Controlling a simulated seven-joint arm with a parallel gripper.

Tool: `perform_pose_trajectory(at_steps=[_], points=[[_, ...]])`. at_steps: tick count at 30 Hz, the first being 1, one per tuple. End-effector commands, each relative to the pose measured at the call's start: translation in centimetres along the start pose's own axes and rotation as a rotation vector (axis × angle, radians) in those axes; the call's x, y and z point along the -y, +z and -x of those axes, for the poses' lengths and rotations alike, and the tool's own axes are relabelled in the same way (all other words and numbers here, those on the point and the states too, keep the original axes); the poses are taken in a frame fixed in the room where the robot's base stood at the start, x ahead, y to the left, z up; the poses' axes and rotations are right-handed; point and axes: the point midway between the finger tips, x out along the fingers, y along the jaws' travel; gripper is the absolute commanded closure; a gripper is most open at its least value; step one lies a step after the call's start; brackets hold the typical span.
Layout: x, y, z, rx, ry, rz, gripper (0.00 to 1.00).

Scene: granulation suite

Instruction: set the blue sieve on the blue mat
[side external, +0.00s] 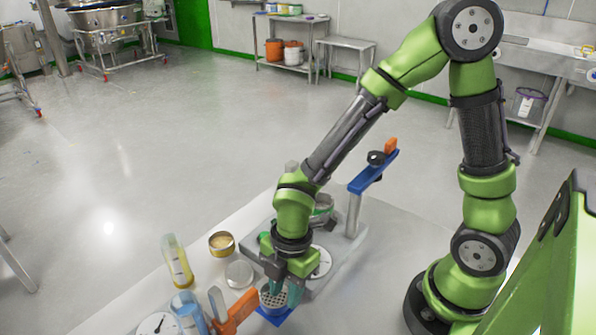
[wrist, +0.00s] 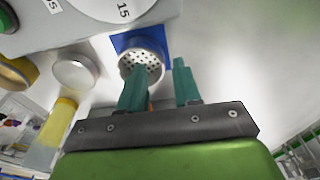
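The fingertips partly cover the sieve.
A grey scale (side external: 345,240) with round dials and a blue-armed post (side external: 372,172) stands beside my wrist. A tan-filled dish (side external: 221,243), a metal lid (side external: 239,274), a yellow cylinder (side external: 177,262), a blue cylinder (side external: 188,312) and an orange-handled tool (side external: 236,311) stand to the left.

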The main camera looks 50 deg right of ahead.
Motion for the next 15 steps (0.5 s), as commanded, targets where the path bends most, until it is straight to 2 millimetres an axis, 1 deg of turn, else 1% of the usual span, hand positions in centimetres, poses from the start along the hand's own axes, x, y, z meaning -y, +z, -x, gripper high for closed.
perform_pose_trajectory(at_steps=[1, 3, 9, 12, 15], points=[[-0.2, 0.1, 1.1, 0.000, 0.008, -0.004, 0.67], [-0.2, 0.1, 2.6, 0.001, 0.010, -0.005, 0.67], [-0.2, 0.1, 6.6, 0.002, 0.009, -0.002, 0.67], [-0.1, 0.0, 8.3, 0.001, 0.007, -0.002, 0.67], [-0.1, 0.0, 9.5, 0.001, 0.004, 0.000, 0.67]])
